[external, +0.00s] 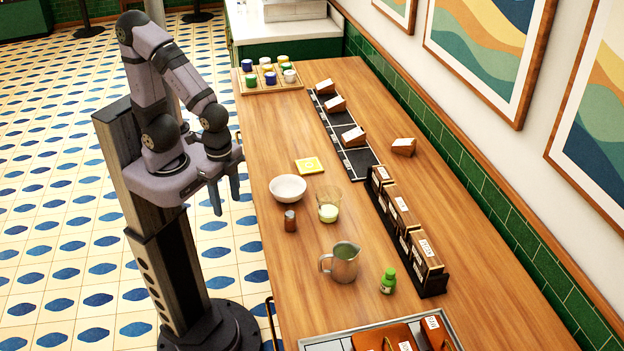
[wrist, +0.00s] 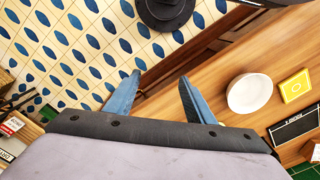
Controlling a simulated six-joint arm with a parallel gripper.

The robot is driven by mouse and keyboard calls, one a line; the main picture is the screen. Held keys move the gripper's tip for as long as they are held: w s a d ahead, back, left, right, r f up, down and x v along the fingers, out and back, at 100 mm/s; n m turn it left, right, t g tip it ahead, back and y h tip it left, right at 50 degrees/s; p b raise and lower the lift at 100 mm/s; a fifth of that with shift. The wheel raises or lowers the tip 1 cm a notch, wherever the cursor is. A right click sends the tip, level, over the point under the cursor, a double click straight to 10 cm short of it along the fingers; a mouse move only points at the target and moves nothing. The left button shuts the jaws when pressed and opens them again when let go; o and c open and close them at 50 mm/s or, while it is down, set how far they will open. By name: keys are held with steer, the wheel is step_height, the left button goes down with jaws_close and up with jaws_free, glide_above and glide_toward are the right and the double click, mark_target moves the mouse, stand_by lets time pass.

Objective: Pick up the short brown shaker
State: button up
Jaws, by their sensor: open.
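The short brown shaker (external: 290,221) stands upright on the wooden counter in the external view. It has a dark brown body and a greyish cap, and it is near the counter's left edge. My gripper (external: 226,198) hangs to the left of the shaker, beside the counter edge, with its blue fingers pointing down. The fingers also show in the wrist view (wrist: 160,76), spread apart with nothing between them. I cannot make out the shaker in the wrist view.
A white bowl (external: 288,188) is behind the shaker, and a glass (external: 328,205) is to its right. A metal pitcher (external: 342,262) and a green bottle (external: 388,281) stand nearer the camera. A yellow coaster (external: 309,166) lies beyond the bowl. A black box rack (external: 432,286) lines the right.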

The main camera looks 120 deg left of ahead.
steer(key=w+a+r+m+t+y, duration=0.15)
steer(key=w+a+t, duration=0.25)
steer(key=w+a, duration=0.6)
steer(key=w+a+r+m+t+y, duration=0.15)
steer(key=w+a+t, duration=0.3)
steer(key=a, duration=0.95)
steer(key=s+d+f+m+t+h, duration=0.1)
steer(key=s+d+m+t+h, duration=0.2)
steer(key=s+d+h, duration=0.6)
steer(key=h, duration=0.1)
glide_toward(290, 214)
steer(key=shift+r+x, duration=0.2)
steer(key=shift+x, duration=0.95)
steer(key=shift+w+a+f, duration=0.1)
steer(key=shift+w+f, duration=0.1)
steer(key=shift+f, duration=0.45)
steer(key=shift+d+p+x, duration=0.2)
steer(key=shift+p+x, duration=1.3)
steer(key=shift+x, duration=1.7)
steer(key=shift+w+d+f, duration=0.15)
steer(key=shift+w+f, duration=0.05)
steer(key=shift+w, duration=0.05)
steer(key=c, duration=1.1)
